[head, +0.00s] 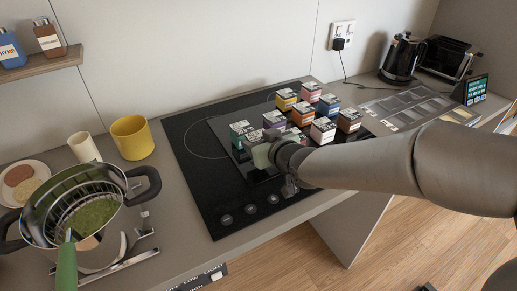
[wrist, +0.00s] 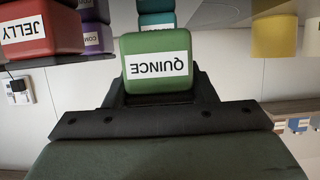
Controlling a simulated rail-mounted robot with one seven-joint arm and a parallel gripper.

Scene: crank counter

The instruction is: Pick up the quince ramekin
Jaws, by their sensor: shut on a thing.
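The quince ramekin (wrist: 156,63) is a green, rounded, box-like pot with a white label reading QUINCE, upside down in the wrist view. My gripper (wrist: 160,86) is shut on it, one dark finger at each side. In the head view my gripper (head: 262,152) is at the front left of the group of ramekins over the black hob. I cannot clearly make out the quince ramekin there, or tell whether it is clear of the surface below.
Several labelled ramekins, including a teal one (head: 241,133), stand close by on the black hob (head: 205,190). A red JELLY ramekin (wrist: 30,30) and a purple one (wrist: 97,38) show in the wrist view. A pot (head: 85,215) and yellow mug (head: 132,138) stand left.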

